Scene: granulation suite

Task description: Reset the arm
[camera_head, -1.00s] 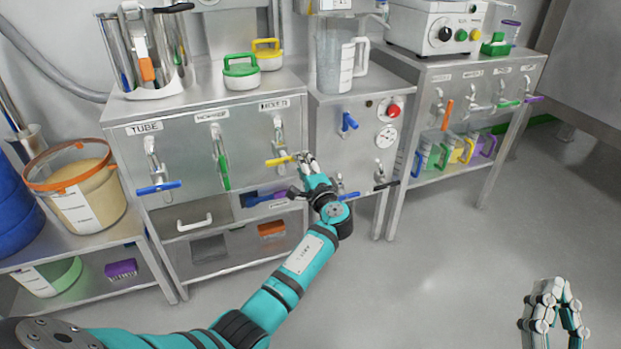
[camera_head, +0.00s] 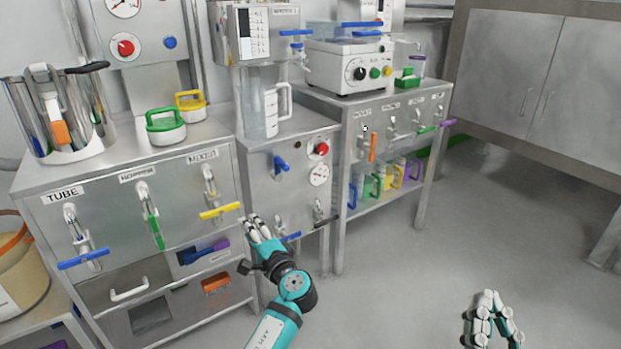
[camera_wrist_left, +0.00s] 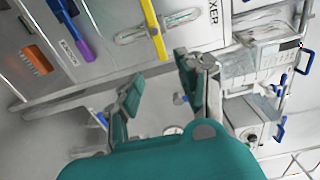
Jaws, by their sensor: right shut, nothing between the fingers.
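My left gripper (camera_head: 258,226) is in front of the cabinets, just right of and below the yellow valve handle (camera_head: 220,211). In the left wrist view its two fingers (camera_wrist_left: 162,84) stand apart with nothing between them. The yellow handle (camera_wrist_left: 153,28) shows above the fingers in that view, apart from them. My right gripper (camera_head: 490,300) is at the lower right of the head view, over the floor. Its fingers are closed together and hold nothing.
The tube cabinet carries a blue handle (camera_head: 83,259) and a green handle (camera_head: 155,231). A clear jug (camera_head: 262,105) stands on the middle cabinet (camera_head: 260,185). A further bench (camera_head: 345,100) has an orange handle (camera_head: 373,147). The grey floor (camera_head: 400,270) at right is open.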

